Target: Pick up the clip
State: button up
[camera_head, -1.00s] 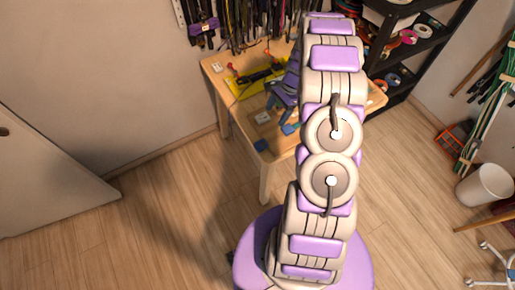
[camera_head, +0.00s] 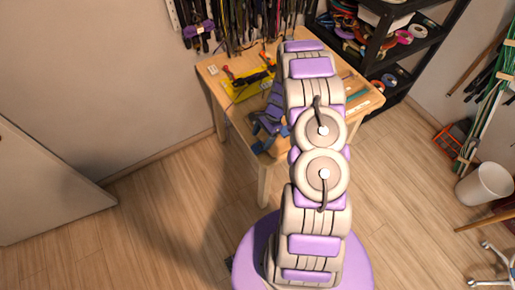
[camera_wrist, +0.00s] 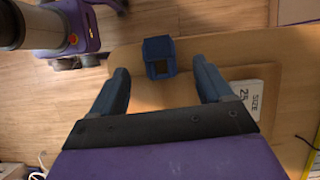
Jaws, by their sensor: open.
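A small blue block-like thing with a dark opening, which I take to be the clip (camera_wrist: 158,57), lies near the edge of the wooden table (camera_wrist: 255,45). In the wrist view it sits between and slightly beyond the two blue fingertips of my gripper (camera_wrist: 160,78). My gripper is open, with one finger on each side and visible gaps, so nothing is held. In the head view my gripper (camera_head: 266,128) is over the front left part of the table, and the clip is hard to tell from the blue fingers there.
A card marked "SIZE 25" (camera_wrist: 248,96) lies beside the right finger. A yellow board (camera_head: 240,90) with red-topped pieces sits at the back left of the table. Tools hang on the wall behind. A black shelf (camera_head: 410,55) with tape rolls stands at the right.

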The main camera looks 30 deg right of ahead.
aim_at(256, 147)
jog(key=b+x, duration=0.1)
jog(key=x, duration=0.3)
jog(key=shift+a+f, duration=0.15)
jog(key=shift+f, duration=0.15)
jog(key=c, duration=1.1)
jog(key=shift+r, duration=0.15)
jog(key=shift+r, duration=0.6)
notch_tip(256, 147, up, 3)
jog(key=shift+f+p, duration=0.2)
jog(key=shift+p, duration=0.4)
jog(key=s, duration=0.5)
jog(key=s+p, duration=0.1)
jog(key=s, duration=0.4)
jog(key=s+a+r, duration=0.1)
jog(key=s, duration=0.5)
